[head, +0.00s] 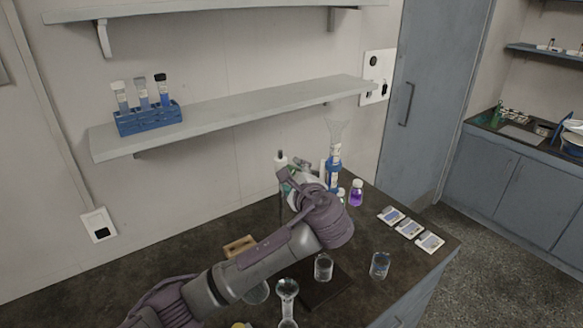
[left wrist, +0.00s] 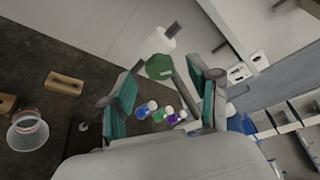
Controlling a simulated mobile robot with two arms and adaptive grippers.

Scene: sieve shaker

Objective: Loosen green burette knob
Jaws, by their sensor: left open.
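The green burette knob (left wrist: 159,67) shows in the left wrist view, with a white burette part (left wrist: 156,42) just beyond it. My left gripper (left wrist: 163,74) is open, its two teal-padded fingers on either side of the knob near the tips. A gap shows on both sides of the knob, and nothing is held. In the head view my left gripper (head: 296,180) is at the back of the bench, mostly hidden by my own wrist, and the knob cannot be made out clearly. A white-topped upright part (head: 281,159) stands beside it. My right gripper is in neither view.
A blue-based funnel stand (head: 333,172) and a purple flask (head: 356,193) stand close to the right of my gripper. Small bottles (left wrist: 160,112) show between the fingers. Beakers (head: 323,267) and a flask (head: 287,290) stand nearer. A shelf (head: 230,112) hangs above.

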